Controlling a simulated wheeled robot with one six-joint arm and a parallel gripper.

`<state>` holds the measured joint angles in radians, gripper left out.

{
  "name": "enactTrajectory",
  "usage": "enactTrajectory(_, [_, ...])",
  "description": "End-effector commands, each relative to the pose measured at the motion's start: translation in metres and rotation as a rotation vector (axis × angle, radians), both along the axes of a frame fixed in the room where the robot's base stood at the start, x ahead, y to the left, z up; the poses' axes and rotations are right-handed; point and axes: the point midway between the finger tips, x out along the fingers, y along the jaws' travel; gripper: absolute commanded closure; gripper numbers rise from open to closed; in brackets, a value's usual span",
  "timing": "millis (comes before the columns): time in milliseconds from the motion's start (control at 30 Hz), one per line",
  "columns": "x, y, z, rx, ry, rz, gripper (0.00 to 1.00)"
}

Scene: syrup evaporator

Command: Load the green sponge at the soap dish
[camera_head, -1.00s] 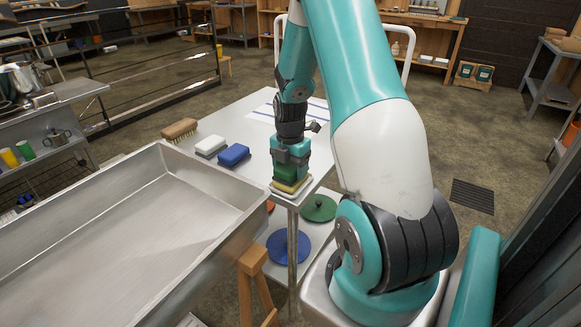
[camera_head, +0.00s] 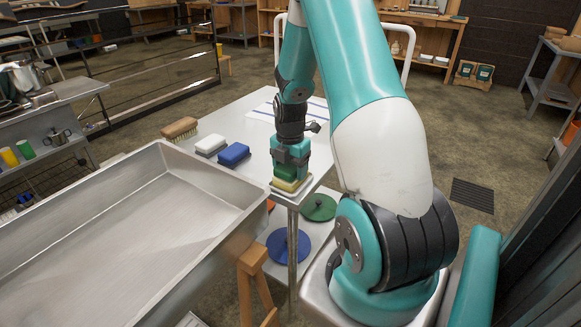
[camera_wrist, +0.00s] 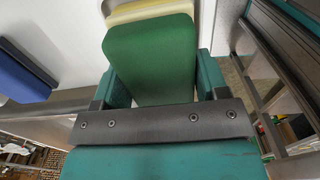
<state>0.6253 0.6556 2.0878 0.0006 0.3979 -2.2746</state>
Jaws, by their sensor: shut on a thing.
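The green sponge (camera_wrist: 152,58) sits between the two fingers of my gripper (camera_wrist: 160,88) in the wrist view. In the head view my gripper (camera_head: 290,170) points down at the near corner of the metal table, shut on the green sponge (camera_head: 286,173). Just beneath the sponge is a pale yellow layer (camera_head: 288,185), also seen past the sponge in the wrist view (camera_wrist: 150,10). Under that is a light-coloured flat piece (camera_head: 284,192) at the table corner, perhaps the soap dish. I cannot tell whether the layers touch.
On the metal table (camera_head: 232,118) lie a blue sponge (camera_head: 233,154), a white block (camera_head: 210,145) and a wooden brush (camera_head: 180,128), left of my gripper. A large metal pan (camera_head: 130,220) stands at the left. Green (camera_head: 319,208) and blue (camera_head: 287,246) discs lie on the lower shelf.

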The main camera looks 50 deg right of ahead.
Motion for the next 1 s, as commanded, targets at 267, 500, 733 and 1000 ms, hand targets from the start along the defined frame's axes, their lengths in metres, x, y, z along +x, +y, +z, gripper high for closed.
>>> enactTrajectory(267, [-0.001,0.0,-0.002,0.002,0.002,0.0,0.52])
enactTrajectory(500, [-0.001,0.001,-0.001,0.002,0.003,0.0,0.52])
enactTrajectory(733, [-0.001,0.0,0.016,0.001,0.002,0.0,0.52])
enactTrajectory(1000, [0.0,0.0,0.04,0.0,0.001,0.0,0.52])
